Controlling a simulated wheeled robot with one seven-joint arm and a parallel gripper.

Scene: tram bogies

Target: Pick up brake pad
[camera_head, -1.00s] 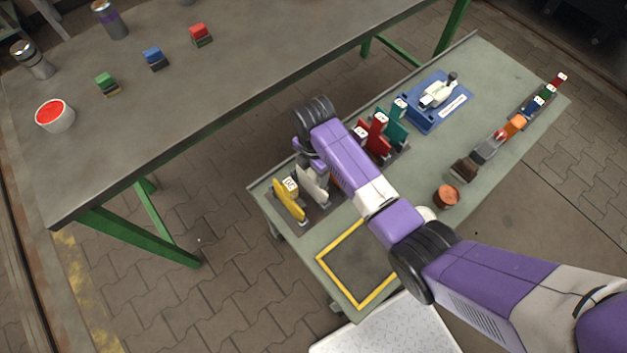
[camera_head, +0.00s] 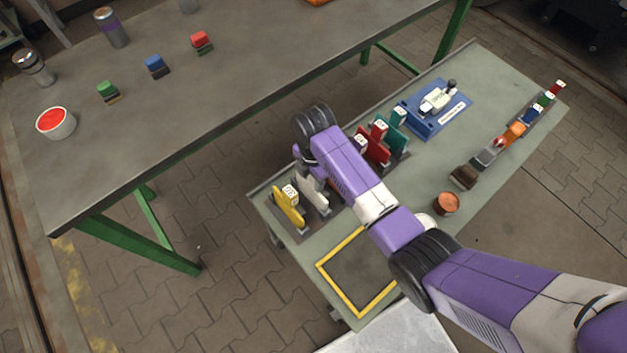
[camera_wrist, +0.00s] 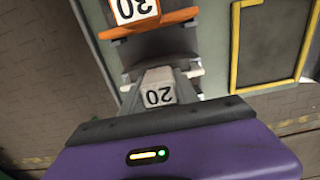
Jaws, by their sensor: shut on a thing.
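My gripper (camera_wrist: 160,88) is shut on the grey-white piece labelled 20 (camera_wrist: 158,95), with a finger on either side of its block-shaped top. The piece stands in the rack on the low green bench, and it also shows in the head view (camera_head: 314,194), partly under my arm. I cannot tell whether it is clear of its slot. No part is marked as a brake pad. Small two-layered blocks, green (camera_head: 107,91), blue (camera_head: 155,66) and red (camera_head: 201,42), lie on the grey table, away from my gripper.
The yellow piece (camera_head: 289,208) and the orange piece labelled 30 (camera_wrist: 140,18) flank the held piece. Red (camera_head: 374,147) and teal (camera_head: 395,126) pieces stand farther along. A yellow-framed square (camera_head: 360,272) on the bench is empty. A blue fixture (camera_head: 430,115) sits farther back.

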